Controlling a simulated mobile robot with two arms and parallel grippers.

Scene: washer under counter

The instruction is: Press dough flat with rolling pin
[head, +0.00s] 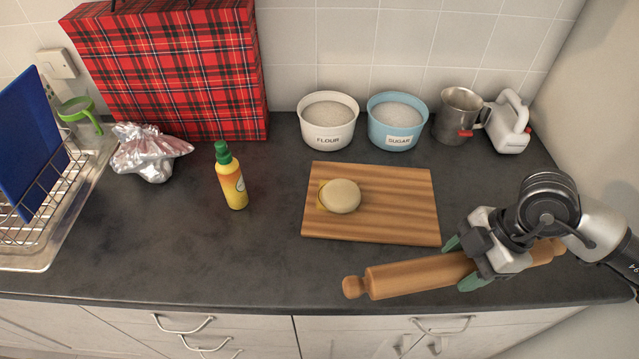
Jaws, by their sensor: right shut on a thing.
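The dough (340,196) is a pale, rounded lump on the left half of a striped wooden board (400,214). The rolling pin (420,275) is wooden and lies near the counter's front edge, to the right and in front of the board. Its left handle points left and its right end shows past my gripper. My right gripper (466,264) is shut on the rolling pin around the right part of its barrel, with green fingertips on either side. Whether the pin touches the counter cannot be told. My left gripper is not in view.
A yellow bottle (232,182) with a green cap stands left of the board. A flour bowl (328,138), a sugar bowl (395,138), a metal cup (456,118) and a white mixer (508,128) line the back.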

